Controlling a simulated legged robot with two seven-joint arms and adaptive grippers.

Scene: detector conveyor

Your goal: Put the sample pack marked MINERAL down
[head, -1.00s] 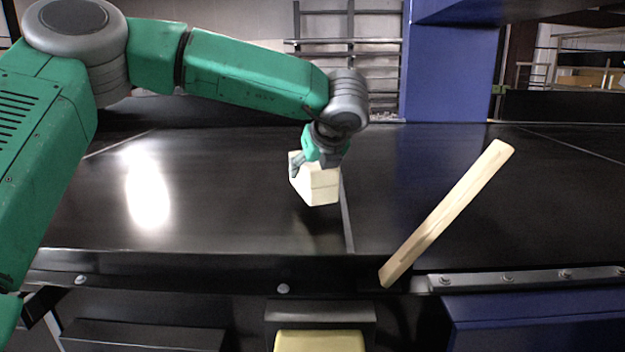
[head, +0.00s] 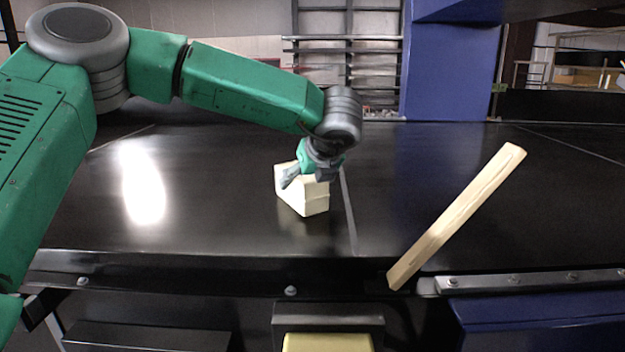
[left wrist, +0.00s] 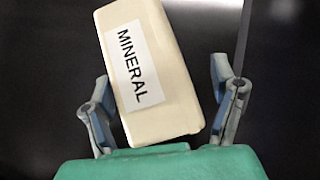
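The cream sample pack (head: 308,200) is at the middle of the dark conveyor, left of the belt's seam line, and appears to rest on it. In the left wrist view the pack (left wrist: 170,65) shows its white MINERAL label and lies slanted. My left gripper (head: 308,176) is directly over the pack. In the left wrist view its fingers (left wrist: 162,82) are spread on either side of the pack. Dark belt shows between the right finger and the pack; the left finger is close to the pack's side. My right gripper is not in view.
A pale wooden bar (head: 457,215) slants across the conveyor (head: 220,220) to the right of the pack. A blue post (head: 450,70) stands behind. A yellow object (head: 328,343) shows below the front edge. The belt left of the pack is clear.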

